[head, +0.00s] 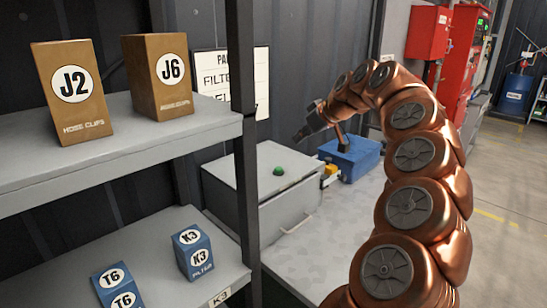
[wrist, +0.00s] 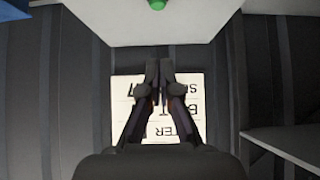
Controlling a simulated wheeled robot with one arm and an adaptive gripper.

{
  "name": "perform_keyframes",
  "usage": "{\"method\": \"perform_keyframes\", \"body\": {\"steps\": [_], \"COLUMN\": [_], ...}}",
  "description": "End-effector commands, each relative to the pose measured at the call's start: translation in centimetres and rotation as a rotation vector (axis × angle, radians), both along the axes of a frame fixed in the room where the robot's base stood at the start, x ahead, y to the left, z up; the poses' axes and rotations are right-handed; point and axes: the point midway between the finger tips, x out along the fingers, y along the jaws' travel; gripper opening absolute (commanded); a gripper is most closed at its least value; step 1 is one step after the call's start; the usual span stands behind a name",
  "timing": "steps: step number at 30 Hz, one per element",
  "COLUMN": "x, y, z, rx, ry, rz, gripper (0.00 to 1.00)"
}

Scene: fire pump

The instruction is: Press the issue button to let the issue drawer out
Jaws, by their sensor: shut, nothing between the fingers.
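The green issue button (head: 279,171) sits on top of a grey metal box (head: 245,166). It also shows at the top edge of the wrist view (wrist: 157,4), partly cut off. The front of the box (head: 268,220) carries a bar handle and looks closed. My gripper (head: 299,135) is above the box, up and to the right of the button in the head view, apart from it. In the wrist view my gripper (wrist: 160,68) has its fingers together with nothing between them.
A shelf unit (head: 200,140) with labelled boxes stands at the left, its post close to the grey box. A blue case (head: 352,160) and a small yellow item (head: 330,171) are right of the box. A printed sign (head: 212,75) hangs on the wall behind.

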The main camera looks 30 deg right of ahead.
Motion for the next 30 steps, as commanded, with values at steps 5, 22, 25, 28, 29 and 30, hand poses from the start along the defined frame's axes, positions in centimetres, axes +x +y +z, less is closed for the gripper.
{"method": "perform_keyframes", "body": {"steps": [5,22,25,28,29,30], "x": [0.0,2.6,3.8,5.0,5.4,5.9], "y": [-0.1,0.7,1.0,1.1,1.2,1.4], "z": [0.0,-2.5,-3.7,-4.9,-5.3,-5.8], "rx": [0.000,0.001,0.001,0.002,0.001,0.002], "ry": [-0.001,0.005,0.005,0.001,0.001,0.002], "rz": [-0.002,0.002,0.002,-0.001,-0.001,-0.001], "gripper": [0.00,0.00,0.00,0.00,0.00,0.00]}}
